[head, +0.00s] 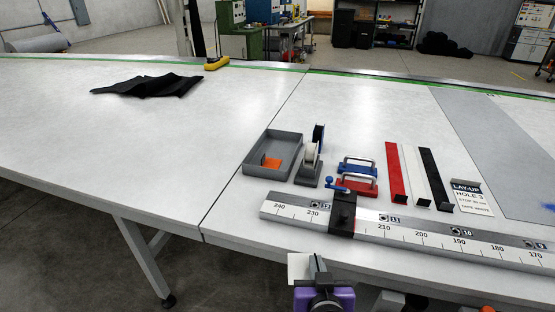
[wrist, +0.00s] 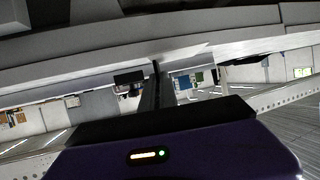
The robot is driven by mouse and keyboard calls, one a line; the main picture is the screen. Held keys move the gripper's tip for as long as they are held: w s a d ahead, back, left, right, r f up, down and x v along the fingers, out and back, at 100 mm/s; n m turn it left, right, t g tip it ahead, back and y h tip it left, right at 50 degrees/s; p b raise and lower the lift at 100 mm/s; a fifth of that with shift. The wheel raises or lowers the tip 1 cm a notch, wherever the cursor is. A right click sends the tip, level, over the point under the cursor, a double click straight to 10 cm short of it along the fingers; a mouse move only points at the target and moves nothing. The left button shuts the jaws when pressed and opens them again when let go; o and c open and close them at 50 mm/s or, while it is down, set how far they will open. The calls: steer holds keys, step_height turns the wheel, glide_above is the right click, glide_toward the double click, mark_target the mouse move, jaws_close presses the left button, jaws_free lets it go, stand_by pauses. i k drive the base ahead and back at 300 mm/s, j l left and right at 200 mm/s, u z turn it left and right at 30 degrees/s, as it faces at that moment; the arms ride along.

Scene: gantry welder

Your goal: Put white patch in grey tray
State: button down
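The white patch (head: 298,267) is a thin flat piece in the head view, just off the table's front edge. My gripper (head: 317,265), with a purple body, is shut on it, and the patch sticks out to the left of the fingers. An orange piece (head: 271,162) is in the tray.
A ruler rail (head: 415,236) with a black stop (head: 342,212) lies along the front edge, between my gripper and the tray. A tape dispenser (head: 309,165), red and blue handled tools (head: 357,178) and several bars (head: 414,175) stand right of the tray. The table's left is mostly clear.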

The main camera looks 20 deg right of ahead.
mark_target(280, 148)
steer(key=i+j+u, duration=0.25)
steer(key=i+u, duration=0.2)
steer(key=i+j+u, duration=0.1)
steer(key=i+u, duration=0.15)
steer(key=u, duration=0.15)
steer(key=i+u, duration=0.25)
steer(key=u, duration=0.15)
steer(key=i+j+z, duration=0.15)
steer(key=i+z, duration=0.2)
steer(key=z, duration=0.25)
steer(key=i+z, duration=0.25)
steer(key=z, duration=0.2)
steer(key=i+j+z, duration=0.15)
steer(key=z, duration=0.25)
steer(key=i+z, duration=0.1)
steer(key=i, duration=0.3)
